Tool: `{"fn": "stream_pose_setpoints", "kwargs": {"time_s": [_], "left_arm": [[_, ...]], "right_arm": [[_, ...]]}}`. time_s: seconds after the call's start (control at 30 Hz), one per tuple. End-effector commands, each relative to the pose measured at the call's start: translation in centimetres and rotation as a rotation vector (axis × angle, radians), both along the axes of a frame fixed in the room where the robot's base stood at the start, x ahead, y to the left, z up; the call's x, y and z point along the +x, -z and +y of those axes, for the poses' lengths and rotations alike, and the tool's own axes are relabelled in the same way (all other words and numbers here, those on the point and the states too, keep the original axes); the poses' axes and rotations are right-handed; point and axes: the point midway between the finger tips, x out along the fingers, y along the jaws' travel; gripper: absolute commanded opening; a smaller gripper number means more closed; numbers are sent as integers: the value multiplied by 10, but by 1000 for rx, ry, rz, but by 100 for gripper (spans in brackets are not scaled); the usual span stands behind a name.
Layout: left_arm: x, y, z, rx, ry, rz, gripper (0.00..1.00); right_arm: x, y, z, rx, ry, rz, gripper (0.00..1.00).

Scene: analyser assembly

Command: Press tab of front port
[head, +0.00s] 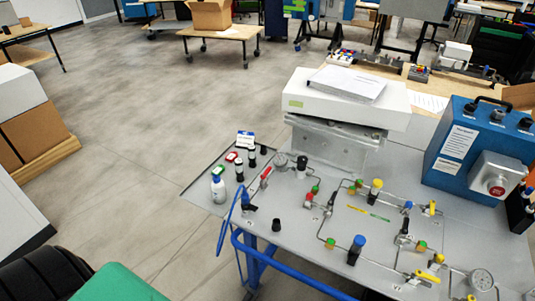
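A grey bench panel (290,235) carries thin metal tubing with coloured fittings. Near its front edge stand a black fitting with a blue cap (357,249) and a small black cap (277,225). A black fitting with a yellow cap (375,189) stands farther back. One round gauge (481,280) is at the lower right and another (280,160) is at the back left. I cannot tell which fitting is the front port, and its tab is too small to make out. Neither of my grippers is in view.
A white box with papers (345,90) stands at the panel's back. A blue case with a red button (470,150) is at the right. A white bottle (219,190) and several small bottles stand at the left corner. A blue rail (290,268) runs along the front.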

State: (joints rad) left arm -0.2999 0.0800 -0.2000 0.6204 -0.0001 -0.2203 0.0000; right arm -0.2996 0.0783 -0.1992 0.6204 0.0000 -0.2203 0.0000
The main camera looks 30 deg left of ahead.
Motion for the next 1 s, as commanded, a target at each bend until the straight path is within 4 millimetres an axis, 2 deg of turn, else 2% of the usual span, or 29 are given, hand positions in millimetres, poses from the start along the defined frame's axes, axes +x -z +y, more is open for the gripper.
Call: {"fn": "stream_pose_setpoints", "kwargs": {"time_s": [0.47, 0.5, 0.67, 0.7, 1.0], "left_arm": [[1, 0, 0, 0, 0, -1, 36], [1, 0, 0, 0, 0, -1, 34], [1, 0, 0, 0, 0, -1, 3], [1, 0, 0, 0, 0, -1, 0], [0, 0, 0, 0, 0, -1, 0]], "right_arm": [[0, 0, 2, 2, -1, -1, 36], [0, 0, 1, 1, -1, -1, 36], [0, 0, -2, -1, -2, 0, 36], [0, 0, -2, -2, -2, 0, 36], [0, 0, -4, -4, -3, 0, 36]]}}
